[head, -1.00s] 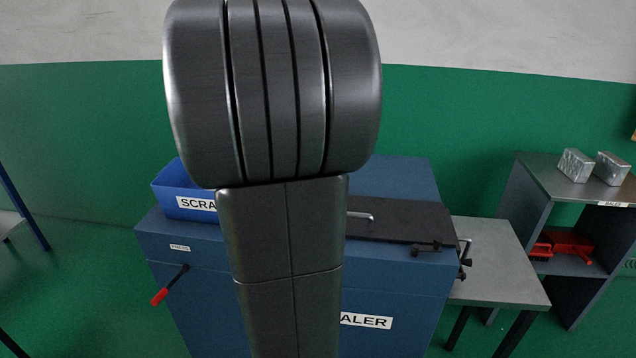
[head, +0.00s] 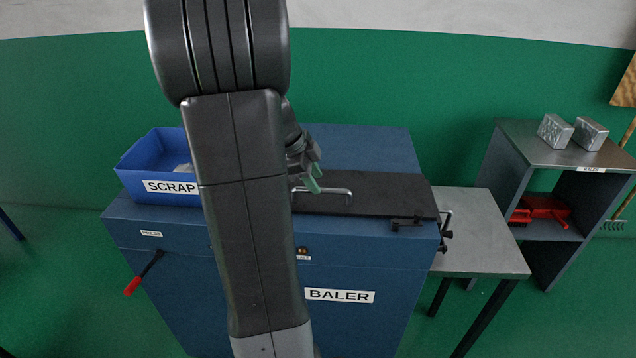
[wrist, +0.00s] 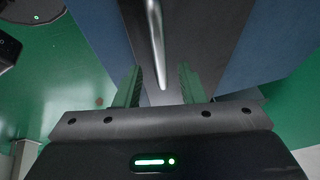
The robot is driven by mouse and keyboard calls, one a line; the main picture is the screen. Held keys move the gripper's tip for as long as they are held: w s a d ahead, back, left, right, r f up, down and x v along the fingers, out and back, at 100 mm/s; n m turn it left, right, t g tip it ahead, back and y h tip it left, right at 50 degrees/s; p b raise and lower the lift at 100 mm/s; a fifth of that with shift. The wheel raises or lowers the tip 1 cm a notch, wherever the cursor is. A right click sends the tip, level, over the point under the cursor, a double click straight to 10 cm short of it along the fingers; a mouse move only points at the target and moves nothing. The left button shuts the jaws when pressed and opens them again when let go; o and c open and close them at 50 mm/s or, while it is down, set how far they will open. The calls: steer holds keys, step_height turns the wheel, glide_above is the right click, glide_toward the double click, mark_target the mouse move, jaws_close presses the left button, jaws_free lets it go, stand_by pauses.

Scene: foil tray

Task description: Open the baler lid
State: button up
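The blue baler (head: 170,250) stands in front of me with a "BALER" label. Its dark lid (head: 385,200) lies flat and closed on the top. A metal bar handle (head: 330,191) stands up from the lid's left part, and a dark latch (head: 407,222) sits at the lid's front right. My gripper (head: 317,185) is beside the handle's left end, partly hidden by my arm. In the wrist view my gripper (wrist: 160,88) has its green fingers apart, with the handle (wrist: 157,45) running between them lengthwise. I cannot tell whether they touch it.
A blue scrap bin (head: 150,168) sits on the baler's left. A red-gripped lever (head: 143,275) sticks out at the front left. A grey table (head: 480,250) stands right, then a shelf (head: 520,150) with metal blocks (head: 570,132) on top and red tools (head: 540,207) below.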

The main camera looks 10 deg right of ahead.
steer(key=shift+x, duration=1.4)
jaws_close()
steer(key=shift+r, duration=0.1)
